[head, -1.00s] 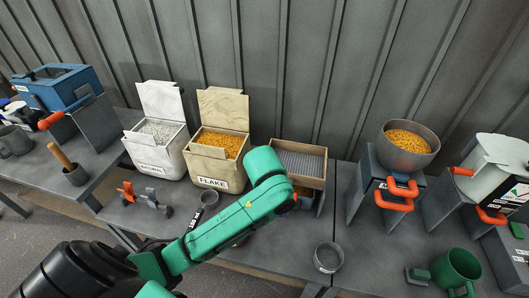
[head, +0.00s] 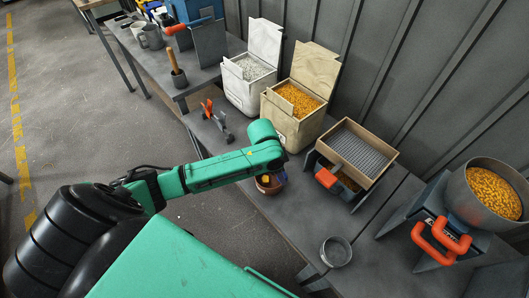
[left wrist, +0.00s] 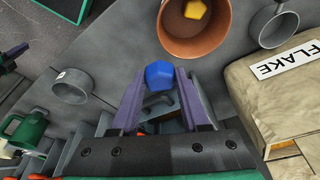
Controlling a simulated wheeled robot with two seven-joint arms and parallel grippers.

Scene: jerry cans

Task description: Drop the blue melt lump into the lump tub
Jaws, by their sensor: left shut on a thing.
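The blue melt lump (left wrist: 160,75) is gripped between the purple fingertips of my left gripper (left wrist: 158,92) in the left wrist view. A brown round tub (left wrist: 222,45) lies just beyond the fingertips in that view, with a yellow lump (left wrist: 195,9) inside it. The blue lump appears short of the tub's opening in the picture; its height over the rim is hard to tell. In the head view the brown tub (head: 268,187) stands on the bench below the end of my left arm, which partly hides it. My right gripper is not in view.
The FLAKE bin (left wrist: 285,75) is close at the right in the wrist view. A grey cup (left wrist: 262,24) stands beside the brown tub. Another grey cup (head: 336,252) stands near the bench's front edge. A wooden sieve tray (head: 389,165) is right of the arm.

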